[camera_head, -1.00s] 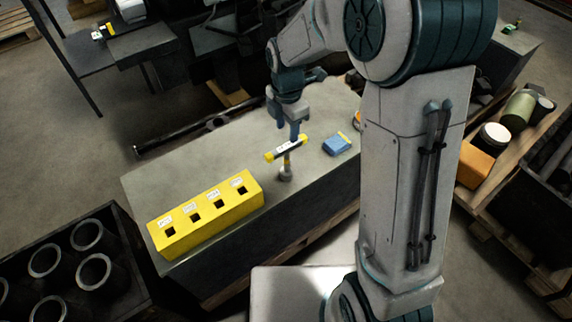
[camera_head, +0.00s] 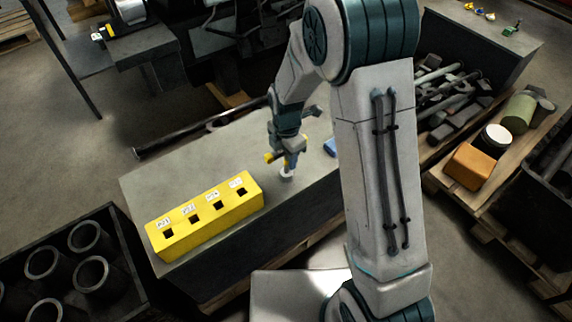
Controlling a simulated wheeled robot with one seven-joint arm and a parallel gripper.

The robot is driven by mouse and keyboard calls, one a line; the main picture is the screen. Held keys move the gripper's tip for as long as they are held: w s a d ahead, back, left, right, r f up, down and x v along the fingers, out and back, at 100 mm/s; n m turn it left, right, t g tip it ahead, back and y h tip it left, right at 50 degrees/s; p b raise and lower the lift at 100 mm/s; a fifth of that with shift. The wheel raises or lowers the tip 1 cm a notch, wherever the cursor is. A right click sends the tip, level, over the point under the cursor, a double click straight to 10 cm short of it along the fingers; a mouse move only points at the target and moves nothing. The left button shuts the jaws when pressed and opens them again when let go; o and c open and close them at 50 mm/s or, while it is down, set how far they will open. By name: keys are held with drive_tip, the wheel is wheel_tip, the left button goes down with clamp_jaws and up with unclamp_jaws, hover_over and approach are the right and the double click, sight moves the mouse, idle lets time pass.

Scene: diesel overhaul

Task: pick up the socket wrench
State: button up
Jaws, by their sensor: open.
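The socket wrench (camera_head: 269,157) stands upright on the grey workbench, with a yellow-and-black T-handle on top and a pale socket foot (camera_head: 286,174) on the bench top. My gripper (camera_head: 290,160) is open and is down at the handle, covering most of it. Only the handle's left yellow end and the foot show clearly. I cannot tell whether the fingers touch the handle.
A yellow block (camera_head: 205,215) with several labelled square holes lies on the workbench (camera_head: 160,180) to the left. A blue object (camera_head: 330,147) is partly hidden behind my arm. A crate of dark cylinders (camera_head: 122,240) is at lower left. An orange box (camera_head: 469,166) is at right.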

drive_tip(key=shift+c, duration=0.3)
clamp_jaws()
drive_tip(key=shift+r, duration=0.15)
drive_tip(key=shift+r, duration=0.2)
wheel_tip(320, 180, up, 4)
drive_tip(key=shift+f, duration=0.1)
drive_tip(key=s+d+r, duration=0.1)
drive_tip(key=d+r, duration=0.2)
drive_tip(key=d, duration=0.2)
drive_tip(key=s+d+r+p, duration=0.1)
drive_tip(key=d+r, duration=0.2)
drive_tip(key=d, duration=0.3)
drive_tip(key=shift+s+d+r, duration=0.2)
drive_tip(key=shift+s+r, duration=0.05)
drive_tip(key=shift+r, duration=0.05)
